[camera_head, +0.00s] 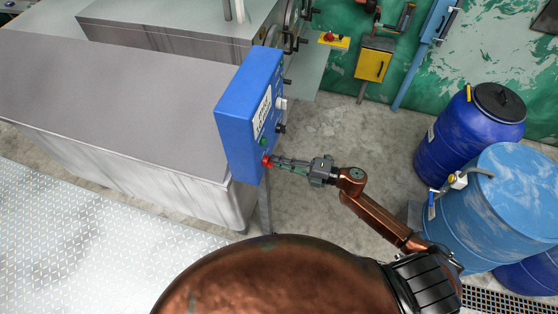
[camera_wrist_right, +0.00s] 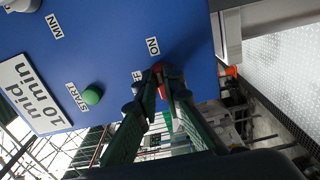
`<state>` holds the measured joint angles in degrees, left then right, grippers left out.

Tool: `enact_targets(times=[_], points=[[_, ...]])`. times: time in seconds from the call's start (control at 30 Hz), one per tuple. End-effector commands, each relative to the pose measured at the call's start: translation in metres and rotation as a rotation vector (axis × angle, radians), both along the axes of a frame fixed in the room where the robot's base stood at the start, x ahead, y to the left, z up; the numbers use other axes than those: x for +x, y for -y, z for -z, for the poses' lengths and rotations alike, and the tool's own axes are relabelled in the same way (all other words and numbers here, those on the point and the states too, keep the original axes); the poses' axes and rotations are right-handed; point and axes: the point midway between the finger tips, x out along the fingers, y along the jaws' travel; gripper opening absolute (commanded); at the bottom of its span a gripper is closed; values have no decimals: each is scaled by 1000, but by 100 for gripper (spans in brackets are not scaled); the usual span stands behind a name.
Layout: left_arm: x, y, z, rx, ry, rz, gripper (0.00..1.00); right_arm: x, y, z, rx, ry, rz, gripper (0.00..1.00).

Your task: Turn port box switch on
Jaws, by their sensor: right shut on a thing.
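The blue port box (camera_head: 235,125) stands at the corner of the grey drum unit. Its panel (camera_wrist_right: 110,40) fills the upper left of the right wrist view, with ON and partly hidden OFF labels. The red switch (camera_head: 266,160) is low on the panel; it also shows in the right wrist view (camera_wrist_right: 158,68) between these labels. My right gripper (camera_head: 274,162) comes from the right, its fingertips closed around the red switch, also seen in the right wrist view (camera_wrist_right: 162,88). The fingers hide part of the switch, so its exact position is unclear. My left gripper is not in view.
A green START button (camera_wrist_right: 92,95) and a black knob (camera_head: 281,128) are on the same panel. Blue barrels (camera_head: 470,130) stand at the right. A yellow box (camera_head: 372,66) is near the green wall. Concrete floor (camera_head: 345,130) between box and barrels is clear.

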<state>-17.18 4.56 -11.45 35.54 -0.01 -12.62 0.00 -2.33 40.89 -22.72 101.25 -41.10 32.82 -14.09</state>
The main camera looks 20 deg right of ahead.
Motion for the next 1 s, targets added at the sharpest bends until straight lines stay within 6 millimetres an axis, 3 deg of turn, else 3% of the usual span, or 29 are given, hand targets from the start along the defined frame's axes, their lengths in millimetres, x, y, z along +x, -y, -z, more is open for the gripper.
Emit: enact_targets(times=[0.33,0.37,0.6,1.0], points=[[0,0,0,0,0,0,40,0,0,1,2,-5,1,0],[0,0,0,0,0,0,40,0,0,1,2,-5,1,10],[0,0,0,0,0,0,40,0,0,1,1,-3,1,26],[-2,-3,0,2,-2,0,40,-5,9,1,1,-3,2,26]])
